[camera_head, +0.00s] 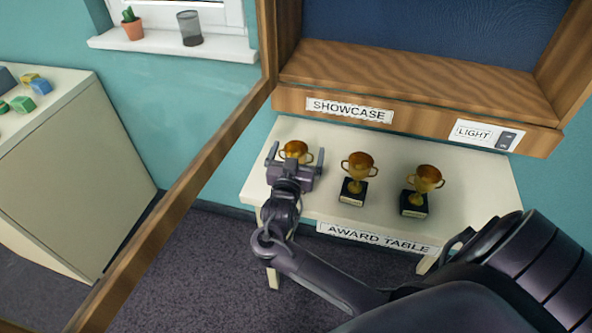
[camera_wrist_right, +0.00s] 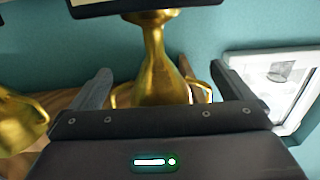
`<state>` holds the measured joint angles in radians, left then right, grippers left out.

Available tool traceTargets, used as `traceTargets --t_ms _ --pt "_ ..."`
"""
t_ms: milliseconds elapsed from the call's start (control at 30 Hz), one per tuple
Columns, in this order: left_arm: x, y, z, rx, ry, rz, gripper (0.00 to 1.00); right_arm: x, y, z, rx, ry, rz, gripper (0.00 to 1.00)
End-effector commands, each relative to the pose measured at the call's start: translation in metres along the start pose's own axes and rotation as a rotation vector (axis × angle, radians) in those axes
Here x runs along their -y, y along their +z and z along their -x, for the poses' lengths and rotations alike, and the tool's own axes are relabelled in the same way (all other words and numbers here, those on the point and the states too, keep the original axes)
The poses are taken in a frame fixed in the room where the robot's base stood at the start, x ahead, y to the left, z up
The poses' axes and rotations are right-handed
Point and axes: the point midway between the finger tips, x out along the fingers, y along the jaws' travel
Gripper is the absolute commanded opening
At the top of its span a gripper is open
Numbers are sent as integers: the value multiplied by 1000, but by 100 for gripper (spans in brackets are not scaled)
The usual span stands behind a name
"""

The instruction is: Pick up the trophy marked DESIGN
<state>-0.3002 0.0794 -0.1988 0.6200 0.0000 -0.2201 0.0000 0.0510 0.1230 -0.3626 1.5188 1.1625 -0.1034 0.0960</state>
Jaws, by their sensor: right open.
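Three gold two-handled trophies stand on the white award table (camera_head: 457,232): a left one (camera_head: 297,150), a middle one (camera_head: 358,170) and a right one (camera_head: 425,180). The middle and right ones show black bases with small plates too small to read, so I cannot tell which is marked DESIGN. My right gripper (camera_head: 296,155) is open at the left trophy and hides its lower part. In the right wrist view, that trophy (camera_wrist_right: 158,55) appears upside down between the open fingers, its plate cut off at the top edge. My left gripper is not in view.
A wooden showcase (camera_head: 420,85) with a shelf and a LIGHT switch (camera_head: 505,140) stands behind and above the table. Its wooden-framed door (camera_head: 190,185) swings out at left. A cabinet with coloured blocks (camera_head: 40,86) is far left. Another trophy (camera_wrist_right: 18,122) shows in the wrist view.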

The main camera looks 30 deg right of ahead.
Motion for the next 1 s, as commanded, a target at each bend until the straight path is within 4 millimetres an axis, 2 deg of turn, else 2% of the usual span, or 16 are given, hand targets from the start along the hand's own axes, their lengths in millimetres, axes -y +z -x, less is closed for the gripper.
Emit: traceTargets --t_ms 200,233,733,1000 --pt "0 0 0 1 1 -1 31 0 1 -1 1 0 0 100" --pt "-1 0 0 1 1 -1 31 0 1 -1 1 0 0 97" --pt "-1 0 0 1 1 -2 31 0 1 -1 1 0 0 32" --pt "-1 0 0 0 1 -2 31 0 -2 -1 -1 0 -2 32"
